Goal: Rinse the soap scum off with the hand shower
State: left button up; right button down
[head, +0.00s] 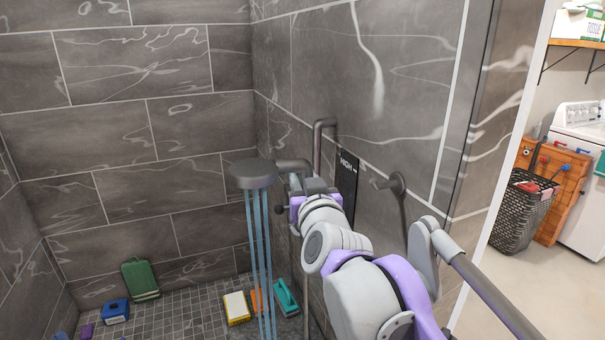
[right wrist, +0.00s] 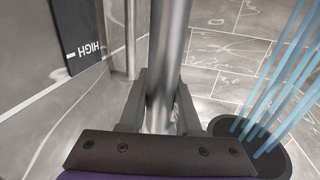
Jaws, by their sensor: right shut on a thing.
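The dark round hand shower (head: 254,174) is held out from the right-hand wall, its head facing down. Blue streams of water fall from it to the floor. My right gripper (head: 308,192) is shut on its handle. In the right wrist view the metal handle (right wrist: 168,60) runs between the fingers of the gripper (right wrist: 160,110), and the shower head (right wrist: 250,150) is at the lower right. A pale whitish streak (head: 370,60) marks the grey tiled wall above; I cannot tell whether it is soap scum or veining. My left gripper is not in view.
Several items stand on the shower floor: a green container (head: 140,279), a blue box (head: 115,311), a yellow-and-white block (head: 236,307) and a teal brush (head: 286,296). A dark "HIGH" panel (head: 347,185) and a valve handle (head: 391,184) are on the right wall. A basket (head: 522,215) stands outside.

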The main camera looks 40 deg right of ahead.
notch_tip(320, 180, down, 39)
jog(key=b, duration=1.4)
dwell(1.2)
jog(key=shift+d, duration=0.1)
jog(key=d+p, duration=0.2)
jog(key=s+d+p, duration=0.1)
jog(key=d+p, duration=0.1)
jog(key=p, duration=0.1)
jog(key=shift+s+d, duration=0.1)
dwell(0.5)
dwell(1.2)
